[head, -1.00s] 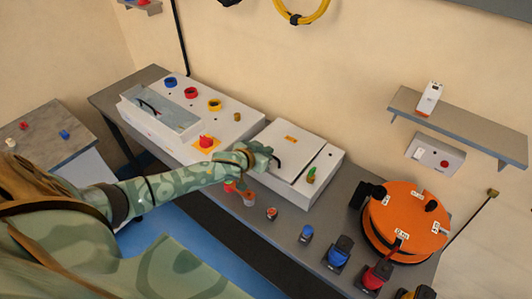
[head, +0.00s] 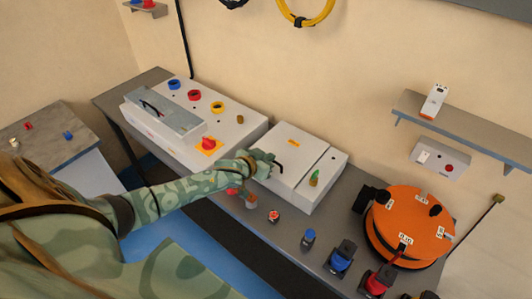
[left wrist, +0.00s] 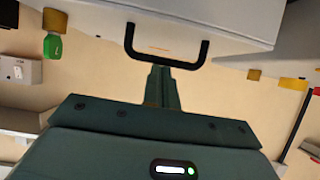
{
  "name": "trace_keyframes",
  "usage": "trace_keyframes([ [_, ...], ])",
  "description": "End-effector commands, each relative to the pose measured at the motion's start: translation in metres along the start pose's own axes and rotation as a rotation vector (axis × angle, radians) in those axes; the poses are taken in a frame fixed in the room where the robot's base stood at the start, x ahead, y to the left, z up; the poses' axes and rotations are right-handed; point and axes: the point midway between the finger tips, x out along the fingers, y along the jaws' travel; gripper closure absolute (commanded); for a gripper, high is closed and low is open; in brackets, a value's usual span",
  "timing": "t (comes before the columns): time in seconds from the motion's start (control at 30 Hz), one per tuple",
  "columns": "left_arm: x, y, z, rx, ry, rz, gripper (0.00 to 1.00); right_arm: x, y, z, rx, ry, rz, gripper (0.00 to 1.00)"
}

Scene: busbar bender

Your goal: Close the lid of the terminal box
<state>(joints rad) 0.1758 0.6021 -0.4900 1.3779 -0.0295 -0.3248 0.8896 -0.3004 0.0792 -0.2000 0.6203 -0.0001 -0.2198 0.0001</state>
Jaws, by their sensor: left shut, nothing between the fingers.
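The terminal box (head: 318,193) is a white box on the grey bench, right of the larger white unit. Its white lid (head: 291,143) has a small orange mark and lies about flat over the box. Whether it is fully seated I cannot tell. The lid's black U-shaped handle (head: 280,169) faces me, and it is clear in the left wrist view (left wrist: 165,62). My left gripper (head: 268,163) is at the handle, its fingers shut with nothing between them. In the left wrist view the fingers (left wrist: 162,80) point at the handle's bar; contact is unclear. My right gripper is not in view.
The larger unit (head: 225,130) is at left. Several plugs, including a blue one (head: 341,256), line the bench front. An orange reel (head: 411,222) stands at right.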

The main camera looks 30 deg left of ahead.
Motion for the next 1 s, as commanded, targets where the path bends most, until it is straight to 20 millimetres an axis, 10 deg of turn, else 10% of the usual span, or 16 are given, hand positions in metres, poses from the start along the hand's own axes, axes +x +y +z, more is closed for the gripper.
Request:
trace_keyframes([
  [0.07, -0.004, 0.002, 0.011, 0.001, -0.032, 0.000, 1.00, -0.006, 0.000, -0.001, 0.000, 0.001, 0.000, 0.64],
  [0.3, -0.022, -0.007, -0.041, 0.001, -0.007, -0.002, 1.00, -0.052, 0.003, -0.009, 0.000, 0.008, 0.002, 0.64],
  [0.7, -0.106, -0.008, -0.032, 0.002, -0.001, -0.001, 1.00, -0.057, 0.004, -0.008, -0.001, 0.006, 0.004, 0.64],
  [1.0, -0.117, -0.008, -0.033, 0.002, 0.002, -0.001, 1.00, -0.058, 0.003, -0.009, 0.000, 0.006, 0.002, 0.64],
])
